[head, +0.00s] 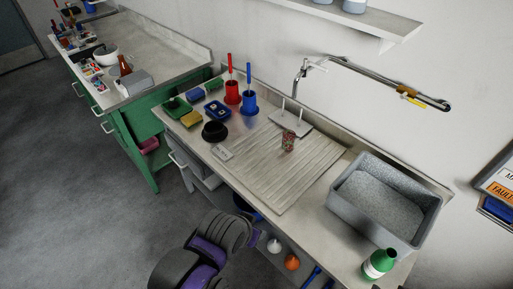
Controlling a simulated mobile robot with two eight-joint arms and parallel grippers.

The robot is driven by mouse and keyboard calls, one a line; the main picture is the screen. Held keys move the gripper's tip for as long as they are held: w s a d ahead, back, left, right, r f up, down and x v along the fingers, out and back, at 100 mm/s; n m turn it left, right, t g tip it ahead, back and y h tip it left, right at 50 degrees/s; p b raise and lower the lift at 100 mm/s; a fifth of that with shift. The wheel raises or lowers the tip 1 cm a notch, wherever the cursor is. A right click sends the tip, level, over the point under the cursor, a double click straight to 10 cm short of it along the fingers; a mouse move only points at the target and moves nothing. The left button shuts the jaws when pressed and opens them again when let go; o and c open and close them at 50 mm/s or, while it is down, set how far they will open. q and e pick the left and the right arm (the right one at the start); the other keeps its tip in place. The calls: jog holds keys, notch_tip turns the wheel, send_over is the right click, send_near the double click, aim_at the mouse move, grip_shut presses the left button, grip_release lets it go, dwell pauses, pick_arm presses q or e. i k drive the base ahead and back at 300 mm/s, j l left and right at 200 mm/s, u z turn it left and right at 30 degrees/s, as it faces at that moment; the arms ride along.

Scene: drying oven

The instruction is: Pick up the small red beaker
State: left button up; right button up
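A small reddish, see-through beaker (288,141) stands upright on the ribbed draining board (285,175) of the sink counter, just in front of the tap base. Nothing touches it. A dark arm link of mine with purple bands shows at the bottom, left of centre, well short of the counter's back. No fingertips of either gripper can be made out.
A red pot (232,93) and a blue pot (249,106) hold upright-handled tools behind. A black round item (214,131) sits left. A grey basin (385,200) and a green bottle (379,263) stand right. The tap (297,88) rises behind the beaker.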

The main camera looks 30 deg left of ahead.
aim_at(289, 136)
jog(key=i+j+u, duration=0.1)
jog(key=u, duration=0.2)
jog(key=i+l, duration=0.1)
jog(key=i, duration=0.15)
jog(key=j+z, duration=0.15)
jog(key=k, duration=0.4)
jog(key=i+j+z, duration=0.15)
jog(key=z, duration=0.15)
jog(key=i+j+z, duration=0.15)
jog(key=j+z, duration=0.15)
jog(key=j, duration=0.15)
jog(key=i+j+z, duration=0.1)
jog(key=j+z, duration=0.45)
jog(key=i+j, duration=0.05)
jog(key=j, duration=0.05)
